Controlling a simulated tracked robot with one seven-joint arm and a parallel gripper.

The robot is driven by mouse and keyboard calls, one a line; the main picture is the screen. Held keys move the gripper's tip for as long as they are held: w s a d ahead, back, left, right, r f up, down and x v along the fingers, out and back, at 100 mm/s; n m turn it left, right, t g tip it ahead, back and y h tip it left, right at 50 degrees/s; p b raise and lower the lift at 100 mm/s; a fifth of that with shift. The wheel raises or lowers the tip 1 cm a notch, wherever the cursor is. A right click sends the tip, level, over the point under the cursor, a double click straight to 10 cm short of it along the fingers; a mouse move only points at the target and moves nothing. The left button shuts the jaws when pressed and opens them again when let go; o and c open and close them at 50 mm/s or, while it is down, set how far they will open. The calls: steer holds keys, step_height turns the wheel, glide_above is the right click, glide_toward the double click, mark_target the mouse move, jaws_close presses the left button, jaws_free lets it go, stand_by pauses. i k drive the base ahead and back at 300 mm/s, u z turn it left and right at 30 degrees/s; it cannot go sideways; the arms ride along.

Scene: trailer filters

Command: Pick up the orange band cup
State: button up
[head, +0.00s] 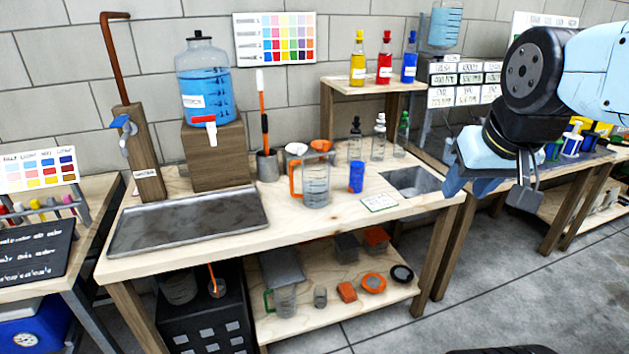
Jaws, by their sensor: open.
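A clear jug (317,185) with an orange handle and orange at its rim stands upright on the wooden workbench (290,232). I cannot tell whether this is the orange band cup; no other cup with a clear orange band stands out. My gripper (490,190) is at the right, pointing down, open and empty. In the picture it is well to the right of the jug and the blue cup, past the bench's right end, and touches neither.
A metal tray (150,240) lies on the bench's left, near a blue water dispenser (205,90). Bottles (378,140) stand behind. The lower shelf holds an orange ring (373,283) and a green-handled jug (285,300). Floor shows at right.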

mark_target(356, 164)
steer(key=u, duration=0.05)
steer(key=k, duration=0.55)
steer(key=z, duration=0.65)
steer(key=i, duration=1.65)
steer(key=u, duration=0.2)
